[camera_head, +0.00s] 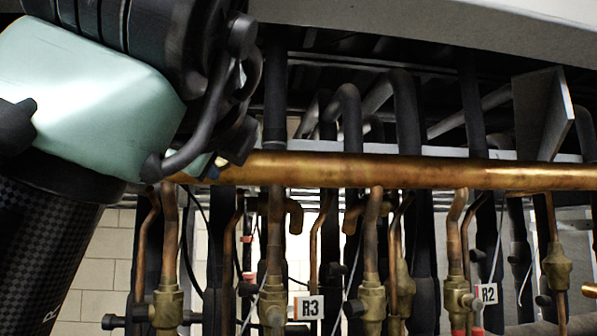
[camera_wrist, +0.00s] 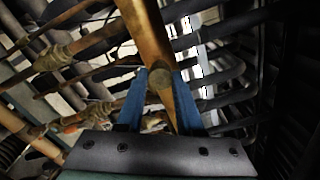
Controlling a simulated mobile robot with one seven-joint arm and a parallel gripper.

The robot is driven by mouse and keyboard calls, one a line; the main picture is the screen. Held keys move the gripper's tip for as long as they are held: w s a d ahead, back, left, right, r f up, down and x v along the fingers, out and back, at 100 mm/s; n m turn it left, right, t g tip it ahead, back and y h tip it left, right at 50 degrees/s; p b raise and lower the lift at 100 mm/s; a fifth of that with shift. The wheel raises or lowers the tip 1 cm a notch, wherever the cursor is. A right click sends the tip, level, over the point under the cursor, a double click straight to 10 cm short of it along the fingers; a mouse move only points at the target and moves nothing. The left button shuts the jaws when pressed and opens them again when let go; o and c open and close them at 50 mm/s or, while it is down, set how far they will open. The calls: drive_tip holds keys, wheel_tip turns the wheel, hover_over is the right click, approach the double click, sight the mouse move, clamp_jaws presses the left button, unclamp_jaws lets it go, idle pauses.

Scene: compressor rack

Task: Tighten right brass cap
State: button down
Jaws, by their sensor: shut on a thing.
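A round, dull brass cap (camera_wrist: 159,78) shows end-on in the wrist view, in front of the large copper pipe (camera_wrist: 148,32). My gripper (camera_wrist: 160,80) has its two blue fingers on either side of the cap, closed on it. In the head view my gripper (camera_head: 213,170) is at the left end of the horizontal copper pipe (camera_head: 400,172), partly hidden by my own wrist and cables. The cap is hidden there. How tightly the cap sits cannot be seen.
Several brass valves (camera_head: 372,302) on vertical copper lines stand below the pipe, with tags R3 (camera_head: 309,307) and R2 (camera_head: 488,294). Dark insulated pipes (camera_head: 408,110) crowd behind. A grey beam (camera_head: 430,30) crosses above. Little free room surrounds my gripper.

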idle(0.3)
drive_tip(key=c, duration=0.5)
unclamp_jaws()
drive_tip(key=shift+c, duration=0.2)
drive_tip(key=shift+d, duration=0.1)
